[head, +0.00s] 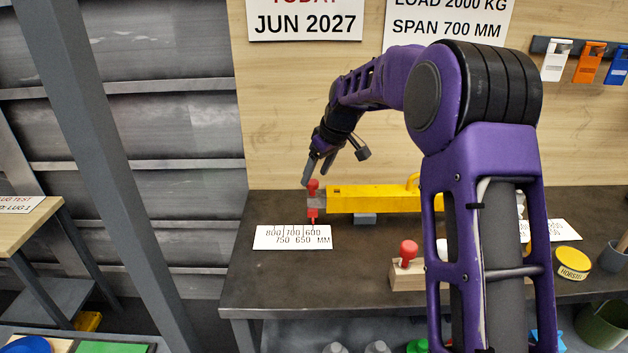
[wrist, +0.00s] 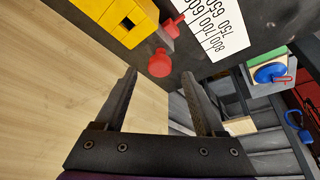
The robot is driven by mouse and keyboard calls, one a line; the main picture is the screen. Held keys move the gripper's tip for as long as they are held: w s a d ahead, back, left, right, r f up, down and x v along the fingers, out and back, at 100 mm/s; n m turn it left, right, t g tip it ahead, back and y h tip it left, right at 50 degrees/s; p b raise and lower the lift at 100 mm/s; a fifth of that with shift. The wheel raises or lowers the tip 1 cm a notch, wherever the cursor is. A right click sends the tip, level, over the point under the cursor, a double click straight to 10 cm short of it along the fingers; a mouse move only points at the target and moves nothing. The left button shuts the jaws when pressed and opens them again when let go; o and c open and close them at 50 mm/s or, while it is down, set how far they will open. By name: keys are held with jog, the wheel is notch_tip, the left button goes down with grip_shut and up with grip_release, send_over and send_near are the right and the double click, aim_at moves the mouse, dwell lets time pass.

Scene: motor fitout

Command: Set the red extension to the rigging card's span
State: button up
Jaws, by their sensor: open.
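The yellow beam (head: 370,199) lies on the dark bench. A short grey extension with a red knob (head: 313,186) and a red pointer (head: 312,214) sticks out of its left end. The pointer is close to the 600 mark of the scale card (head: 265,239). The rigging card (head: 450,30) reads load 2000 kg, span 700 mm. My gripper (head: 318,172) is just above the knob. In the wrist view my gripper (wrist: 160,78) is open and empty; the red knob (wrist: 159,64) lies just beyond the fingertips, roughly between them. The red pointer (wrist: 173,22) shows beside the scale card (wrist: 212,28).
A wooden block (head: 405,275) with another red knob stands nearer on the bench. A yellow tin (head: 573,262) is at the right. White, orange and blue pieces hang on a wall rail (head: 543,46). My arm hides part of the beam's right side. Bench front left is clear.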

jog(key=shift+x, duration=1.3)
grip_shut()
dwell(0.5)
